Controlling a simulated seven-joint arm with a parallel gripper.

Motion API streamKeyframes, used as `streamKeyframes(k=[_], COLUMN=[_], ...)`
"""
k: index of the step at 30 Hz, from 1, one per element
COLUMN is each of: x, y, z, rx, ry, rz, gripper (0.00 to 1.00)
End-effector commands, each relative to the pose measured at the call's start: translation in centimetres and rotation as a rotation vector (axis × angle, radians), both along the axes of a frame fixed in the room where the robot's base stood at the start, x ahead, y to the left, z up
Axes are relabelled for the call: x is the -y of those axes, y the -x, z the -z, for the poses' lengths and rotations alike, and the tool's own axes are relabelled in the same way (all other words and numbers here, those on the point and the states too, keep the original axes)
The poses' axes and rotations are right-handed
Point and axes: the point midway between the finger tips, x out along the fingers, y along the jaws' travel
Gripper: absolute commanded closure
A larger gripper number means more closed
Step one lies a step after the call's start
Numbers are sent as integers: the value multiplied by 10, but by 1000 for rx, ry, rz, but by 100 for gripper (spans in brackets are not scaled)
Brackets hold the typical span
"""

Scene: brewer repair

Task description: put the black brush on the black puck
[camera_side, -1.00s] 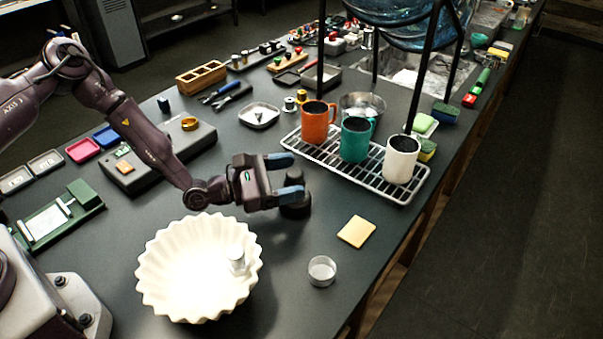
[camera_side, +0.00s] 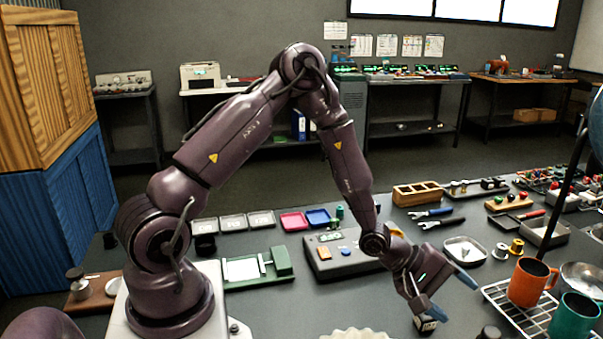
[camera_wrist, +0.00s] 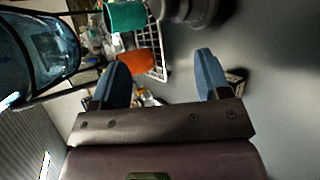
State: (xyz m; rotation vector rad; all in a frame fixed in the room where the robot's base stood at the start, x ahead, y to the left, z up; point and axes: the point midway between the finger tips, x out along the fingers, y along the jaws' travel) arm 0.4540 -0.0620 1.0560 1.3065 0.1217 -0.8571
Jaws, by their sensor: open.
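My gripper (camera_side: 452,297) is open, its blue fingers spread and nothing visible between them. It also shows in the wrist view (camera_wrist: 160,65). A dark, round, stepped object (camera_wrist: 188,8), seemingly the black puck, lies ahead of the fingers at the top of the wrist view, partly cut off. A dark round top (camera_side: 489,332) at the bottom edge of the side view may be the same thing. A small black block with a pale face (camera_side: 425,323) sits by the lower finger; it also shows beside the right finger (camera_wrist: 236,77). I cannot tell which thing is the black brush.
The wire rack (camera_side: 510,311) with the orange mug (camera_side: 530,282) and teal mug (camera_side: 575,318) stands right of my gripper. The white fluted bowl (camera_side: 355,334) is cut off at the bottom.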

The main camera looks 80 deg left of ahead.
Motion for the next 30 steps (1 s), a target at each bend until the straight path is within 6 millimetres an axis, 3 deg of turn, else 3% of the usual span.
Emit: streamKeyframes(k=[3,8,14,18,24,30], x=[-23,-53,-75,-78,-70,-63], y=[7,32,91,146,219,255], z=[-41,-99,-171,-210,-235,-240], rx=[43,44,-1,-27,5,59], ry=[-368,-773,-1120,-1249,-1297,-1289], rz=[98,216,378,522,757,897], gripper=[30,30,30,30,30,30])
